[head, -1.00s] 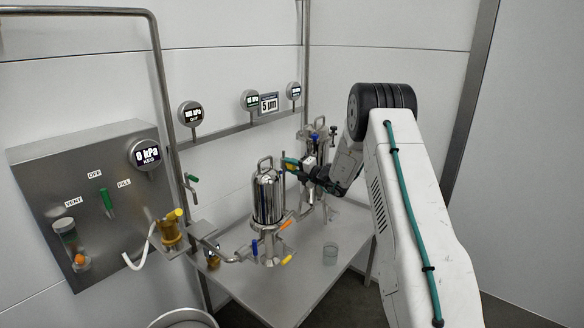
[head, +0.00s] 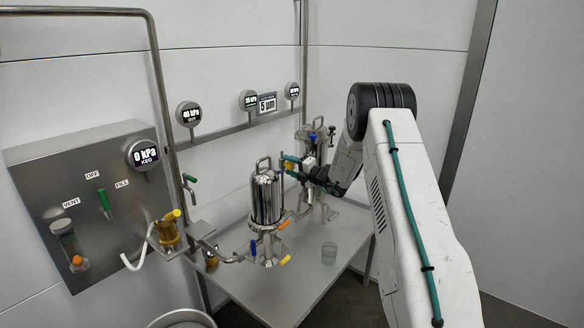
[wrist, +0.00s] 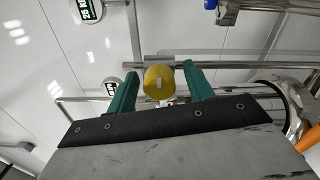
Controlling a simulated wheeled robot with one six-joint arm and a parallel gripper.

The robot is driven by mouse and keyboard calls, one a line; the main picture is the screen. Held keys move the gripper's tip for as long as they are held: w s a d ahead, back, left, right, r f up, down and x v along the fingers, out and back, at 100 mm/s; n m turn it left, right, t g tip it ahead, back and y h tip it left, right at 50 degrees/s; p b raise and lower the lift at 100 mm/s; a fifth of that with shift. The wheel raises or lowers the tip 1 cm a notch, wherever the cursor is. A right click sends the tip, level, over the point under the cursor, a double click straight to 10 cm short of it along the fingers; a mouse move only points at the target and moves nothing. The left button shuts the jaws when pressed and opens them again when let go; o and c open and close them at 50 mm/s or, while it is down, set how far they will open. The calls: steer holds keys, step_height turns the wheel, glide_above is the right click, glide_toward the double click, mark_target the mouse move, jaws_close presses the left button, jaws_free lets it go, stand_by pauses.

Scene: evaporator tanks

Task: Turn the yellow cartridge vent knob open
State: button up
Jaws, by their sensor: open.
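The fingers are open. In the head view, my gripper (head: 291,163) is beside the top of the near steel filter housing (head: 265,198), between it and the rear housing (head: 309,165). A small patch of yellow shows at the fingers there, but the knob is mostly hidden.
The near housing has orange, blue and yellow handles low down. A panel (head: 85,200) with a green lever stands left. Round gauges (head: 189,114) line the wall rail behind.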

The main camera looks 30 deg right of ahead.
steer(key=v, duration=0.7)
steer(key=shift+s, duration=0.25)
steer(key=shift+d, duration=0.1)
